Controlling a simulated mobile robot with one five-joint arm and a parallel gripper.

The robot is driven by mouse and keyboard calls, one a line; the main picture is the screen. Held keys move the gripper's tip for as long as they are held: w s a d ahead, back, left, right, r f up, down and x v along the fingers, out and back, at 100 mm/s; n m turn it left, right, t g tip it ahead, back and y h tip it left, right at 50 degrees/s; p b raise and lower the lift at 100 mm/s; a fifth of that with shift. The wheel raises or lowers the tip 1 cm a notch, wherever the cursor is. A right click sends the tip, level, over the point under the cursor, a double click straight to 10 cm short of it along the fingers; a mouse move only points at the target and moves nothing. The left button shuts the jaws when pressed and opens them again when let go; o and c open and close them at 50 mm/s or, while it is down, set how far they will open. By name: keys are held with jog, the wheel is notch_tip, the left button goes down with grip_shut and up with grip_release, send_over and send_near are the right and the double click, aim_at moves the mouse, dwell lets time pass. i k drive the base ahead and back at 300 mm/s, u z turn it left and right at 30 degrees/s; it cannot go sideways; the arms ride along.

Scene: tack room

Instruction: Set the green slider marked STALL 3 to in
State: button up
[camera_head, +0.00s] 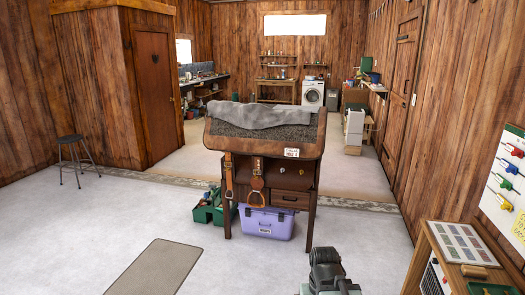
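A white board (493,207) hangs on the wooden wall at the right edge of the head view, partly cut off by the frame. A dark part of my own arm shows at the bottom centre, far left of the board. No gripper fingers show.
A wooden table (437,251) with a sample panel (461,243) and brush stands below the board. A saddle stand (269,165) with a grey cloth fills the centre, a purple box (267,223) and green crate by it. A mat (155,269) lies left on open floor.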

aim_at(500, 182)
jog(key=z, duration=2.35)
jog(key=k, duration=0.25)
jog(key=u, duration=1.55)
jog(key=i, duration=1.7)
jog(key=u, duration=0.75)
jog(key=i, duration=0.75)
jog(key=u, duration=0.05)
